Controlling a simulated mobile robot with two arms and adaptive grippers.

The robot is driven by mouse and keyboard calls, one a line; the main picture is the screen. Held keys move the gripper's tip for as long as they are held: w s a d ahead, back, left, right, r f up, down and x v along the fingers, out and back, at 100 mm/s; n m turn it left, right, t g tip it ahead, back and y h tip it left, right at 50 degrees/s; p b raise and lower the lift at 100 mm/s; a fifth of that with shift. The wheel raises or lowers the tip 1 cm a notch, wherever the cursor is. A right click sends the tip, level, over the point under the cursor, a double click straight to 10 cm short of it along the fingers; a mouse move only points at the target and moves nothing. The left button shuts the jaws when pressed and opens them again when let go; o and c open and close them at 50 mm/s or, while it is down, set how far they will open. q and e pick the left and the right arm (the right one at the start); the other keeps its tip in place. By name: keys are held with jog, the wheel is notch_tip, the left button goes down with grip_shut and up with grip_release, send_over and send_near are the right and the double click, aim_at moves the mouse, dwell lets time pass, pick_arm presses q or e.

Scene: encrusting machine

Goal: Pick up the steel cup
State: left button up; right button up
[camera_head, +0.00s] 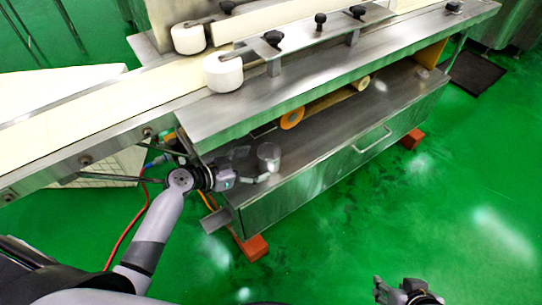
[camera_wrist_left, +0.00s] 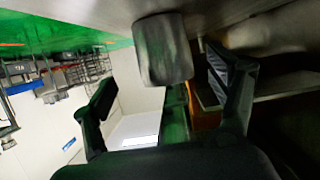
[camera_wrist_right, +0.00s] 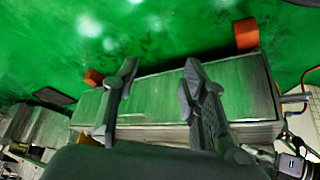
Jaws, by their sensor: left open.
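The steel cup (camera_head: 268,157) stands on the lower metal shelf of the machine, close to the shelf's left end. My left gripper (camera_head: 250,165) is at the cup with its fingers open, pointing toward it. In the left wrist view the cup (camera_wrist_left: 163,48) appears between the two spread fingers (camera_wrist_left: 160,72), with gaps on both sides. I cannot tell how deep it sits between them. My right gripper (camera_head: 394,284) is empty, low over the green floor at the bottom right. In the right wrist view its fingers (camera_wrist_right: 160,62) are spread apart.
The machine's upper deck (camera_head: 300,85) overhangs the shelf just above my left gripper. An orange-ended roller (camera_head: 292,118) lies on the shelf, right of and behind the cup. A drawer front with a handle (camera_head: 372,140) faces the open green floor (camera_head: 430,215). Orange blocks (camera_head: 252,248) support the machine.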

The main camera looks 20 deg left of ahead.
aim_at(277, 153)
pick_arm(q)
jog(key=x, duration=0.3)
jog(key=r+x, duration=0.1)
jog(key=x, duration=0.1)
jog(key=shift+w+f, duration=0.15)
jog(key=shift+w, duration=0.3)
jog(key=shift+w+d, duration=0.2)
jog(key=shift+w, duration=0.05)
pick_arm(e)
jog(key=shift+w+a+r+t, duration=0.2)
jog(key=shift+w+t, duration=0.15)
jog(key=shift+w, duration=0.2)
jog(key=shift+w+a+r+t, duration=0.2)
jog(key=shift+w+t, duration=0.15)
jog(key=shift+w, duration=0.15)
pick_arm(q)
jog(key=c, duration=1.3)
pick_arm(e)
jog(key=shift+d, duration=0.1)
